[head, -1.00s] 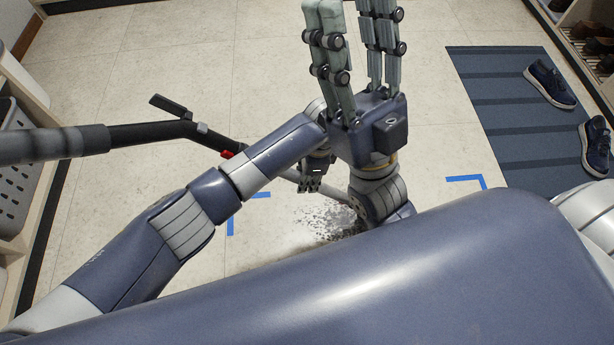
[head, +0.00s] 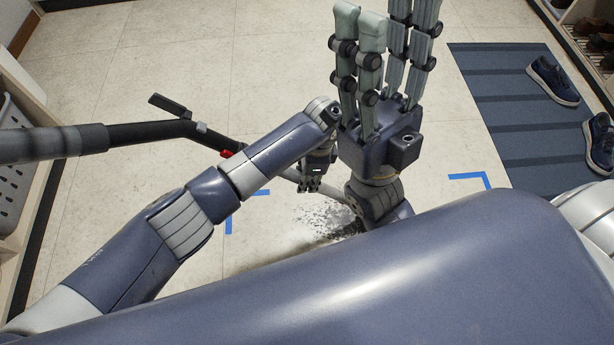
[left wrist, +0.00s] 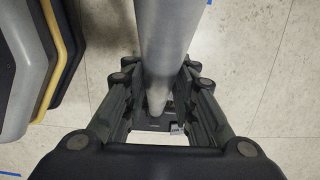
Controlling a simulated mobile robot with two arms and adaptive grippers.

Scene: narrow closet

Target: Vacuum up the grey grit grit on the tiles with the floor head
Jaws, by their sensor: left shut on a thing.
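The grey grit (head: 325,218) lies as a speckled patch on the pale tiles, low in the middle of the head view. My body and right arm hide part of it. My left gripper (head: 312,182) is shut on the grey vacuum tube (head: 291,174), which slants down to the right toward the grit. The tube (left wrist: 168,50) also runs between the left fingers (left wrist: 158,100) in the left wrist view. The floor head is hidden in the head view and cannot be made out clearly in the wrist view. My right gripper (head: 388,25) points up, open and empty.
Blue tape corners (head: 232,222) and (head: 470,176) mark the floor around the grit. A dark blue mat (head: 510,110) with shoes (head: 553,80) lies right. A grey basket (head: 15,160) stands left.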

